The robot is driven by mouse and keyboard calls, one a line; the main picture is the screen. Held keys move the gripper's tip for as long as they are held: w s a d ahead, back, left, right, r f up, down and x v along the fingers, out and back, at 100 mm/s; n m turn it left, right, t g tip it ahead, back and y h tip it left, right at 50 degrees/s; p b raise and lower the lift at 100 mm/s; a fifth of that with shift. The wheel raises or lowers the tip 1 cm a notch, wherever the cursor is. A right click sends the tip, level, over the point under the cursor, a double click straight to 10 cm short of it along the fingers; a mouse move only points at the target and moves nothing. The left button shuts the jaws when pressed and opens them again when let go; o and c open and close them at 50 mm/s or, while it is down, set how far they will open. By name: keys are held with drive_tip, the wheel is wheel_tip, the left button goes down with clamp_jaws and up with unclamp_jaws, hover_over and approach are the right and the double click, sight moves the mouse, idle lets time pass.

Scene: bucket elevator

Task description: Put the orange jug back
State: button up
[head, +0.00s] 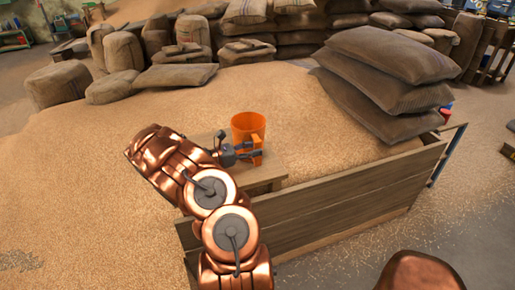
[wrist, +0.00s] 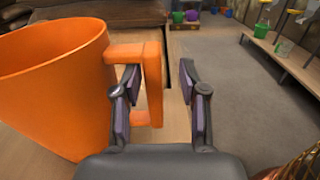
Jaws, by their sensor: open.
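The orange jug (head: 247,124) stands upright on a small wooden table (head: 268,173) beside the grain heap. In the wrist view the jug (wrist: 50,85) fills the left side, with its handle (wrist: 154,85) facing right. My gripper (wrist: 162,98) is open around the handle's upright bar. Its left finger is at the gap between bar and jug body. Its right finger is on the bar's outer side, visibly apart from it. In the head view my gripper (head: 252,153) is at the jug's near side, and the arm partly hides the table.
A wooden plank wall (head: 340,195) runs along the right of the table. Filled sacks (head: 385,70) are stacked behind it on the right, and more line the back. Loose grain (head: 90,190) covers the left. In the wrist view a bench (wrist: 290,62) stands at right beyond open floor.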

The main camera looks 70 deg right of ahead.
drive_tip(key=shift+b+v, duration=0.5)
drive_tip(key=shift+v, duration=2.45)
drive_tip(key=s+a+r+m+t+y, duration=0.1)
drive_tip(key=s+a+r+m+y, duration=0.15)
drive_tip(key=a+r, duration=0.35)
drive_tip(key=s+a+r+m+t+y, duration=0.15)
drive_tip(key=a+r+m, duration=0.25)
drive_tip(key=a, duration=0.5)
drive_tip(key=s+a+t+y, duration=0.2)
drive_tip(key=a+t, duration=0.1)
drive_tip(key=a, duration=0.9)
drive_tip(key=s+a+f+m+t+y, duration=0.1)
drive_tip(key=s+a+t+y, duration=0.2)
drive_tip(key=a, duration=0.9)
drive_tip(key=s+a+m+t+y, duration=0.1)
drive_tip(key=s+a+t+y, duration=0.1)
drive_tip(key=a, duration=1)
drive_tip(key=shift+s+f+t+y, duration=0.2)
drive_tip(key=shift+f+t+y, duration=0.05)
drive_tip(key=shift+t+y, duration=0.3)
drive_tip(key=shift+r, duration=0.1)
wheel_tip(320, 180, up, 9)
drive_tip(key=p, duration=0.9)
drive_tip(key=shift+f, duration=0.2)
